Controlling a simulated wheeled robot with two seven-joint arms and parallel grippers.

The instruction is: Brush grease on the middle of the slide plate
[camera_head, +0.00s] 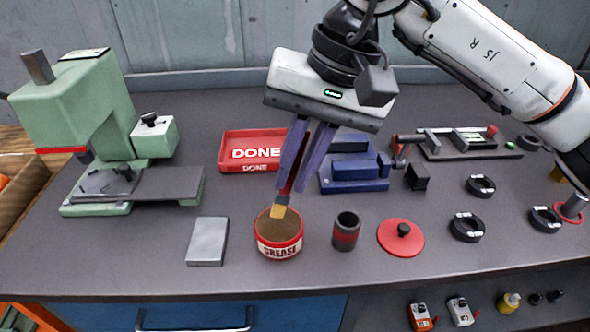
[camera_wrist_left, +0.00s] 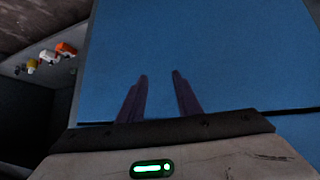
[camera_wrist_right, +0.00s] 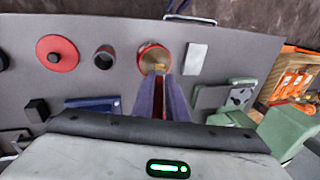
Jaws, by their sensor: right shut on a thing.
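A long grey plate (camera_head: 158,184), apparently the slide plate, lies along the base of the green machine (camera_head: 95,120) at the left. It also shows in the right wrist view (camera_wrist_right: 208,97). The red grease tin (camera_head: 279,246) stands open at the front middle, with brown grease inside. My right gripper (camera_head: 288,190) is shut on a brush (camera_head: 279,211) with a yellowish tip and points it down at the tin's opening. Whether the tip touches the grease I cannot tell. My left gripper (camera_wrist_left: 160,78) is open and empty, facing a blue surface.
A loose light grey block (camera_head: 207,242) lies left of the tin. A dark cup (camera_head: 346,231) and a red lid (camera_head: 401,237) stand to its right. Behind are a red DONE tray (camera_head: 250,151) and a blue fixture (camera_head: 355,173). Black rings (camera_head: 467,227) lie farther right.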

